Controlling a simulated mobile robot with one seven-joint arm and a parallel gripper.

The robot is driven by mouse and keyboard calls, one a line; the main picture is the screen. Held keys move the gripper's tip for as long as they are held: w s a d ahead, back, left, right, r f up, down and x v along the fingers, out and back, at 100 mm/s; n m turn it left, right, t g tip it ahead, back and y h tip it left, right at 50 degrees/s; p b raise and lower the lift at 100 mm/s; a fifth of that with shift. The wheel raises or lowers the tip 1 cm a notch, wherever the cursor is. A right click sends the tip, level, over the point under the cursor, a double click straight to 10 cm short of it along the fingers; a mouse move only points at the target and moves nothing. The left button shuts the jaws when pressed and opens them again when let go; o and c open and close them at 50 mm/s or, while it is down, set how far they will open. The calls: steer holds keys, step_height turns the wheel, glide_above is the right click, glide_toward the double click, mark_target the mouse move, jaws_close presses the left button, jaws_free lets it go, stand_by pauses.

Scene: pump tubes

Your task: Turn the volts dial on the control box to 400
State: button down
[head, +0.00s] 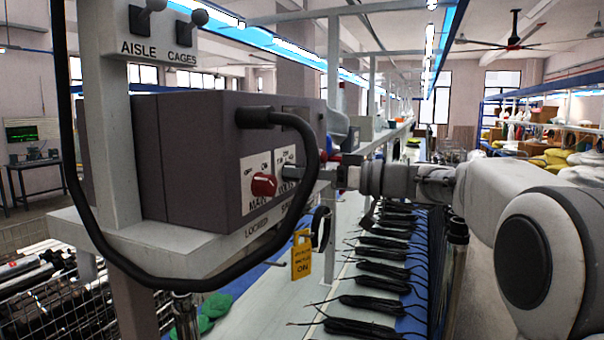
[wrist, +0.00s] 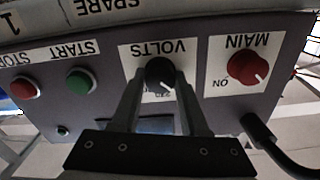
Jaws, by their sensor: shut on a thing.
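The control box (head: 185,150) is a dark grey-purple box on a pale stand in the head view. Its front panel faces my gripper. The volts dial (wrist: 160,73) is a black knob on a white plate, seen upside down in the wrist view. My gripper (wrist: 160,82) has one finger on each side of this knob and is shut on it. In the head view my gripper (head: 322,174) reaches the panel from the right and hides most of the dial. The scale numbers are mostly covered by the fingers and too small to read, so the setting cannot be told.
The red main dial (head: 264,185) is close beside the volts plate. A green start button (wrist: 79,83) and red stop button (wrist: 25,87) are on the same panel. A thick black cable (head: 305,200) loops in front of the box. A yellow tag (head: 301,256) hangs below.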

steer(key=m, duration=1.7)
steer(key=shift+m, duration=0.4)
stand_by(0.5)
steer(key=shift+c, duration=2.1)
jaws_free()
steer(key=shift+d, duration=0.1)
